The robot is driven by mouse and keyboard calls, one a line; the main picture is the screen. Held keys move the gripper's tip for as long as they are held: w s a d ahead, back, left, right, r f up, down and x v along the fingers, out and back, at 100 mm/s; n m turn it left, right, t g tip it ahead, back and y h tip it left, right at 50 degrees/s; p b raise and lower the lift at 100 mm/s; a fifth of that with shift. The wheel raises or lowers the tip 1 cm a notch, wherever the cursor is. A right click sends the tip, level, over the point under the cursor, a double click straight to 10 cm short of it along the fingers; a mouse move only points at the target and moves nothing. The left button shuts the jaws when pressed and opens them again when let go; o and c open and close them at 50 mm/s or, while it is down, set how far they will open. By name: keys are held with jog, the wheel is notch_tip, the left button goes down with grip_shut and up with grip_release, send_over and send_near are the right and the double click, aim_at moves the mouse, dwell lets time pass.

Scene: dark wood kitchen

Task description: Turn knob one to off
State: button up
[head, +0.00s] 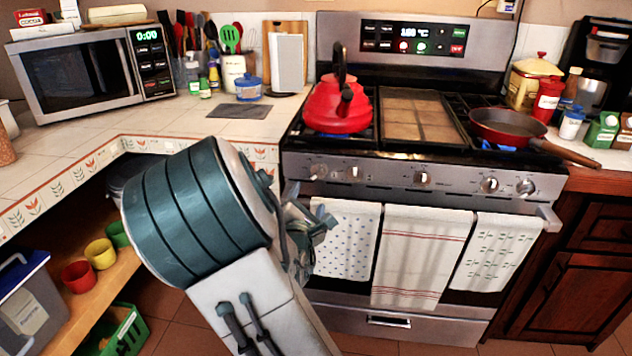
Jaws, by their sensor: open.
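The stove's front panel (390,178) carries a row of several silver knobs. The leftmost knob (318,171) sits below the red kettle, and another knob (353,174) is just right of it. Further right are a middle knob (422,179) and two more, one (489,184) and the last one (525,187). No label tells which is knob one. My gripper (322,222) is open, below the leftmost knob and in front of the dotted towel, apart from the knobs as far as I can see. My arm hides part of the gripper.
A red kettle (338,106) stands on the left burners and a red pan (506,127) on the right, with blue flame (493,146) under it. Three towels, including a striped one (422,255), hang on the oven handle (549,218). Counter and shelf are at left.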

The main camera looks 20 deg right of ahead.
aim_at(316, 176)
jog(key=b+x, duration=0.2)
jog(key=x, duration=0.9)
jog(key=shift+d, duration=0.15)
jog(key=c, duration=1)
